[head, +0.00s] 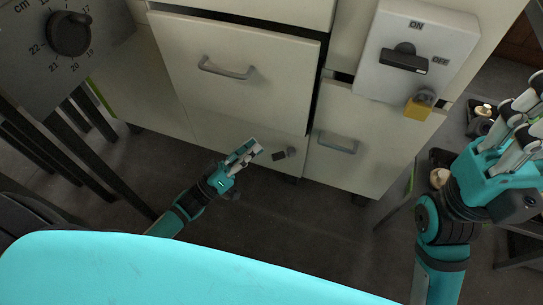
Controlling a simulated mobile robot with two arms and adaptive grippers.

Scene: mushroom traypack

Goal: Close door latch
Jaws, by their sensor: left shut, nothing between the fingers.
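A grey handle (226,68) is above the latch and another handle (338,143) is to its right. A switch box (415,55) with a yellow padlock (419,106) is at upper right. A dial panel (69,35) is at upper left. Dark floor lies below the cabinets.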

